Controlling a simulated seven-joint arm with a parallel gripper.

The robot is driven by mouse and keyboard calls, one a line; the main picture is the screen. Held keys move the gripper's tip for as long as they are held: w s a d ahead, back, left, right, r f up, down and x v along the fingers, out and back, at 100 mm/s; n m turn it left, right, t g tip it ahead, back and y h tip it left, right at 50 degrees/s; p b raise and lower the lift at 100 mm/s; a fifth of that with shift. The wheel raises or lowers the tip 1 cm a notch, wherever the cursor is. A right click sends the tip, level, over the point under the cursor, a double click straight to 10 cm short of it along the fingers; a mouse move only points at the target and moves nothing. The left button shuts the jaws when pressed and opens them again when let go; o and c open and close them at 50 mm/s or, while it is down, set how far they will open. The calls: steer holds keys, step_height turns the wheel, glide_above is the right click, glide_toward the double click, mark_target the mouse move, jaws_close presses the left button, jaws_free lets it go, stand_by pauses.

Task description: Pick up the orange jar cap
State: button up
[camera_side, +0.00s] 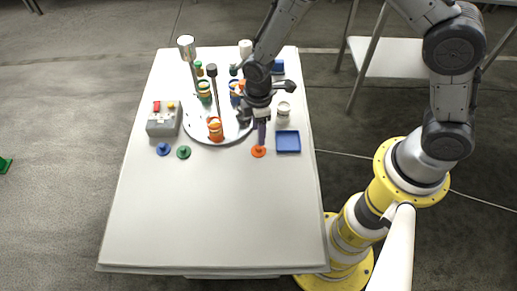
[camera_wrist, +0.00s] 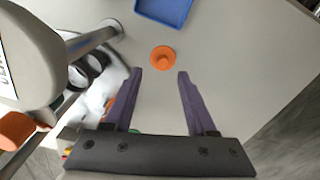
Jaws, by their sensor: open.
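The orange jar cap (camera_side: 258,152) lies flat on the white table, left of and slightly in front of the blue tray. It is a round disc with a raised knob. In the wrist view the orange cap (camera_wrist: 163,57) sits just beyond the fingertips, roughly centred between them. My gripper (camera_wrist: 160,72) is open, with two purple fingers spread apart and nothing between them. In the side view my gripper (camera_side: 261,133) points down just behind the cap. I cannot tell its exact height above the table.
The blue tray (camera_side: 287,141) is right of the cap; it also shows in the wrist view (camera_wrist: 163,10). A white round plate (camera_side: 197,128) with jars and posts stands left. Blue (camera_side: 163,149) and green (camera_side: 183,152) caps and a grey button box (camera_side: 162,125) lie farther left. The table's front is clear.

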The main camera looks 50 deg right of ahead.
mark_target(258, 147)
steer(key=shift+s+a+f, duration=0.1)
steer(key=shift+a+f, duration=0.05)
steer(key=shift+f, duration=1.4)
steer(key=shift+s+a+f, duration=0.1)
steer(key=shift+f, duration=1.4)
jaws_close()
